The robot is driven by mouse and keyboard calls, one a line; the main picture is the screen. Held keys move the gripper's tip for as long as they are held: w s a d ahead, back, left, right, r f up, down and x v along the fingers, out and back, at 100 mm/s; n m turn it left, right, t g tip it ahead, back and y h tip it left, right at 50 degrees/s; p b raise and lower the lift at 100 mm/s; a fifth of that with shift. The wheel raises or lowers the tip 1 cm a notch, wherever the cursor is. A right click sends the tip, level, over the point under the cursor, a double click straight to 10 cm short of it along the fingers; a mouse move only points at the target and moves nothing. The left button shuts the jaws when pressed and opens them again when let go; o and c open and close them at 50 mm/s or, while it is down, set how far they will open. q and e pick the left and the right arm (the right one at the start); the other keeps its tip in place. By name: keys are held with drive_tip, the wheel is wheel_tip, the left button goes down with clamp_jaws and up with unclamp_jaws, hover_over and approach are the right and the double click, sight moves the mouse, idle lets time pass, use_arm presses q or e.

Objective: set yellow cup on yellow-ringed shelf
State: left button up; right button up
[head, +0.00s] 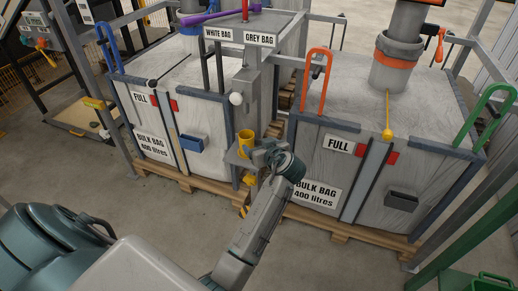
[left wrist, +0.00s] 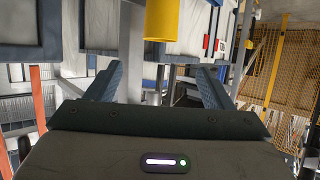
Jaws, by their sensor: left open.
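The yellow cup (head: 245,138) stands upright on a small grey shelf (head: 236,158) on the post between the two bulk bags. A second small yellow thing (head: 249,179) shows lower on the post; I cannot tell whether it is a shelf's ring. My left gripper (head: 260,152) is beside the cup, just to its right in the head view. In the left wrist view the gripper (left wrist: 160,74) has its fingers spread with nothing between them. The yellow cup (left wrist: 162,20) shows beyond the fingertips, cut by the top edge. My right gripper is not in view.
A white bulk bag (head: 190,90) stands left of the post, a grey one (head: 340,110) right of it, both on pallets. A sign (head: 258,38) reading GREY BAG is above. A white ball-ended handle (head: 236,99) hangs near the cup. Concrete floor in front is clear.

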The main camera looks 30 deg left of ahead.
use_arm(q)
drive_tip(key=s+d+f+m+g+h, duration=0.25)
drive_tip(key=s+f+m+h, duration=0.3)
drive_tip(key=s+f, duration=1.05)
drive_tip(key=s+d+f+m+g+h, duration=0.1)
drive_tip(key=s+d+f+m+h, duration=0.1)
drive_tip(key=s, duration=0.7)
drive_tip(key=s+d+f+m+g+h, duration=0.1)
drive_tip(key=s+d+f+m+h, duration=0.2)
drive_tip(key=s, duration=0.6)
drive_tip(key=shift+s+d+f+m, duration=0.2)
drive_tip(key=shift+d+f+m, duration=0.25)
drive_tip(key=shift+f+m, duration=0.35)
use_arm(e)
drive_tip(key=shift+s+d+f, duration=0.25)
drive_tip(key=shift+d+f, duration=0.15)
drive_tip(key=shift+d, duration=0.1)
